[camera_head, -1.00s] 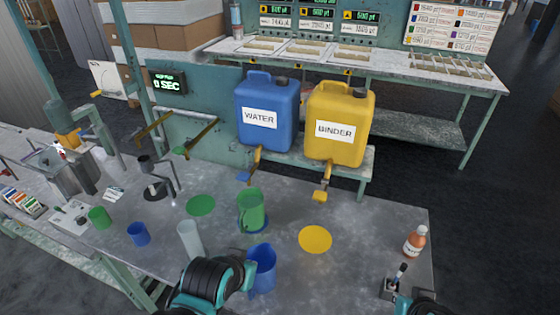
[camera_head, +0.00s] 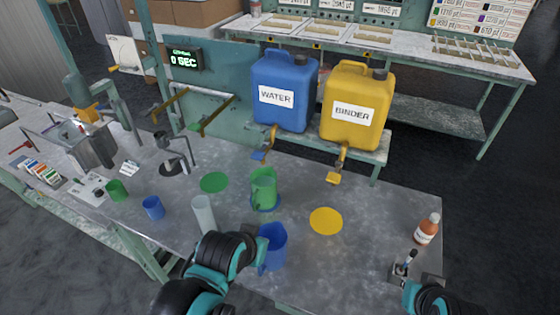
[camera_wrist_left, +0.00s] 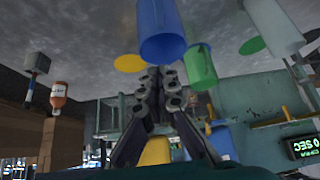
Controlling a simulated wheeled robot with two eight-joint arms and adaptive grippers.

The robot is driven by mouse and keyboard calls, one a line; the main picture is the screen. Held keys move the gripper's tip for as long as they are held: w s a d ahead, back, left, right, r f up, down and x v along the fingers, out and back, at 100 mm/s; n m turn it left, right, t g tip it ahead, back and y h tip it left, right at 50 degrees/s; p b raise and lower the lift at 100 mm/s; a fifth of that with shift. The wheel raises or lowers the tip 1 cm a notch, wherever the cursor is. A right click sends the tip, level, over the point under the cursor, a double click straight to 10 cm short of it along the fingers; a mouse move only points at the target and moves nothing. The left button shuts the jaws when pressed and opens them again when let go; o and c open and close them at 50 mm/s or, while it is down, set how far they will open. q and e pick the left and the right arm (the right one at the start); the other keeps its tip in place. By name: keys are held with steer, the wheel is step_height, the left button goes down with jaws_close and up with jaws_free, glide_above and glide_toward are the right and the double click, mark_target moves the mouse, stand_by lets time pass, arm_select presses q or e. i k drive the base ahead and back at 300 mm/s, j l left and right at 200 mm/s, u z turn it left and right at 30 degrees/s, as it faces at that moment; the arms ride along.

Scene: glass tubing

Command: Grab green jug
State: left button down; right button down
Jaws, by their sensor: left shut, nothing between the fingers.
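The green jug (camera_head: 263,188) stands upright on a blue disc (camera_head: 268,209) in the middle of the table. It also shows in the left wrist view (camera_wrist_left: 200,66), just beyond the fingers. A blue jug (camera_head: 272,248) stands nearer, beside my left wrist; it also shows in the left wrist view (camera_wrist_left: 160,30). My left gripper (camera_wrist_left: 160,75) is shut and empty, apart from the green jug. In the head view its fingers are mostly hidden by my arm.
Green (camera_head: 214,182) and yellow discs (camera_head: 326,221) flank the jug. Water (camera_head: 285,92) and binder canisters (camera_head: 354,108) stand behind; an orange bottle (camera_head: 427,229) stands right.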

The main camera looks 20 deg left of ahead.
mark_target(264, 181)
steer(key=i+j+z, duration=0.1)
steer(key=j+z, duration=0.25)
steer(key=j, duration=0.5)
steer(key=j+z, duration=0.35)
steer(key=j, duration=0.5)
